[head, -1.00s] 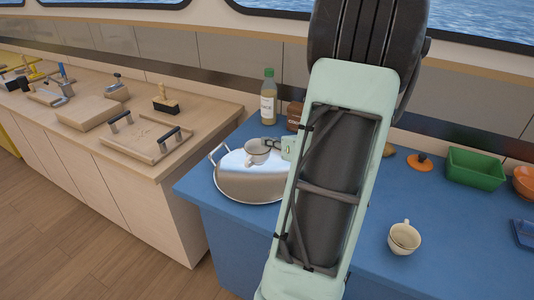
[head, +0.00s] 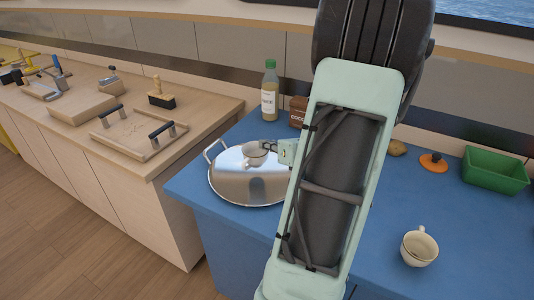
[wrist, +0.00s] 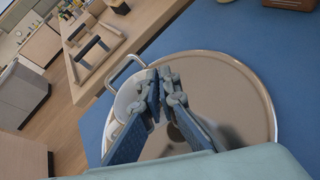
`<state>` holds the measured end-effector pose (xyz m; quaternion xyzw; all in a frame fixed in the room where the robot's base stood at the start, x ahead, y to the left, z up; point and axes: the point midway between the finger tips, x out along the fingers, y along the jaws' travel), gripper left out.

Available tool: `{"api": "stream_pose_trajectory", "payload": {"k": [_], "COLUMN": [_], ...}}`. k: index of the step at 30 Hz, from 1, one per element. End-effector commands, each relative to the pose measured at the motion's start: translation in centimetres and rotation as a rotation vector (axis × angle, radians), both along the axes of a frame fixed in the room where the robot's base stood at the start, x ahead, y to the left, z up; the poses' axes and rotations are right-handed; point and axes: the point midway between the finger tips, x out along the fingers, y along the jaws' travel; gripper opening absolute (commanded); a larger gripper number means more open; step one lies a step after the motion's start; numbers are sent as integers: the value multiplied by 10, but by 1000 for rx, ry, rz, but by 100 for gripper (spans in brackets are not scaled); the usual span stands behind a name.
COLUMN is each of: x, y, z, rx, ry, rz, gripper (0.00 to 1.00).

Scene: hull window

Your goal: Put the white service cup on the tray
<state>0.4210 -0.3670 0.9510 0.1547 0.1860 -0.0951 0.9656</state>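The white service cup (head: 255,154) shows over the far part of the round silver tray (head: 247,190) on the blue counter. In the wrist view the cup (wrist: 127,96) is near the tray's handle side, partly hidden by the fingers. My gripper (wrist: 156,80) has its two fingers close together at the cup's edge and looks shut on it. In the head view my gripper (head: 270,147) is at the cup's right side, mostly behind my arm. I cannot tell whether the cup's base touches the tray.
A second, cream cup (head: 419,248) stands on the blue counter at the right. A bottle (head: 270,92) and a brown container (head: 298,110) stand behind the tray. A green bin (head: 494,171) and an orange-lidded item (head: 433,162) are at the back right. A wooden board with black handles (head: 140,132) lies on the left counter.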

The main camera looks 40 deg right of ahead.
Motion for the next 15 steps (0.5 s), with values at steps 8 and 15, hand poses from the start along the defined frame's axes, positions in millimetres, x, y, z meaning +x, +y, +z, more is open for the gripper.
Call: {"api": "stream_pose_trajectory", "payload": {"k": [8, 15], "x": [-2, -2], "y": [4, 4], "z": [-32, -30], "rx": [1, 0], "ry": [-1, -1], "rz": [-8, -7], "gripper": [0, 0]}}
